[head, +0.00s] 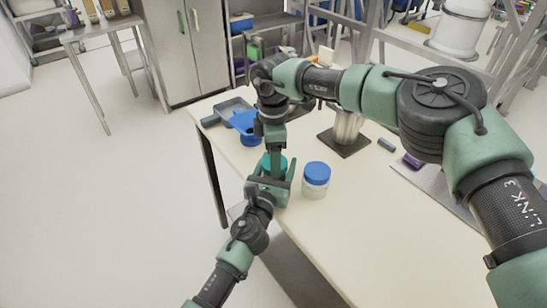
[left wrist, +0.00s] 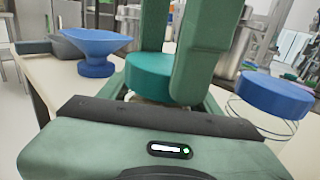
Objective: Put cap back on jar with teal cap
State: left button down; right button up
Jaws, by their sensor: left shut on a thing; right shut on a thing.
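The teal cap (left wrist: 160,84) is between the fingers of my right gripper (head: 275,153), which comes down from above and is shut on it. In the head view the cap (head: 266,163) shows partly behind the fingers. My left gripper (head: 270,184) is shut around the jar below the cap, near the table's front edge. The jar is almost wholly hidden; only a pale sliver (left wrist: 142,99) shows under the cap in the left wrist view. The cap is directly over the jar, but I cannot tell whether it is seated on it.
A clear jar with a blue cap (head: 316,172) stands close to the right of my grippers. A blue funnel (head: 245,124) and a grey tray (head: 229,108) lie behind to the left. A metal container (head: 347,128) stands behind to the right. The table's front right (head: 340,240) is clear.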

pick_arm(q)
jog(key=shift+w+d+r, duration=0.1)
jog(key=shift+d+r, duration=0.1)
pick_arm(e)
jog(key=shift+w+d+r, duration=0.1)
jog(key=shift+w+r, duration=0.05)
dwell(0.3)
pick_arm(q)
jog(key=shift+a+f, duration=0.1)
jog(key=shift+f, duration=0.05)
pick_arm(e)
jog(key=shift+r, duration=0.1)
jog(key=shift+f, duration=0.35)
dwell(0.4)
